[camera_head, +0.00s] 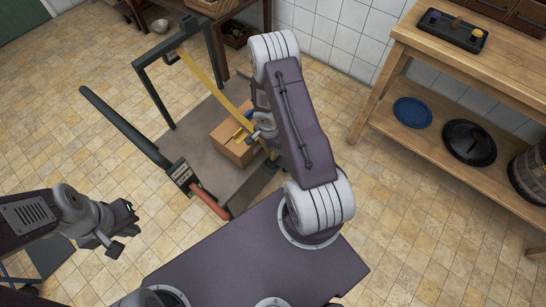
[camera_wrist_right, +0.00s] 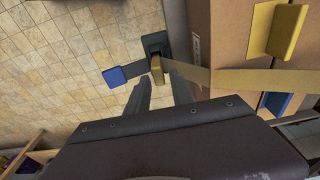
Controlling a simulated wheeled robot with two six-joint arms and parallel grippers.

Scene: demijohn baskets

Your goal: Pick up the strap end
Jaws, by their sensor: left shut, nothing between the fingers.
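A long yellow strap (camera_head: 207,82) runs from the frame of a flat cart to the cardboard box (camera_head: 236,149). In the right wrist view a tan strap (camera_wrist_right: 235,80) crosses the box, leading to a small brass-coloured end piece (camera_wrist_right: 157,69) at a dark bracket (camera_wrist_right: 155,44). A blue tab (camera_wrist_right: 122,75) sits on a dark band to its left. My right gripper (camera_wrist_right: 160,86) is open; its fingertips stand apart, just short of the brass-coloured piece. Contact cannot be told. In the head view my arm partly hides this spot. My left gripper (camera_head: 121,229) is shut and empty, over the floor at left.
The cart (camera_head: 205,125) has a dark upright frame and a long dark bar (camera_head: 125,125) beside it. A yellow clip (camera_wrist_right: 276,31) and a blue clip (camera_wrist_right: 276,103) are on the box. A wooden bench (camera_head: 455,125) stands at right. Floor at lower right is clear.

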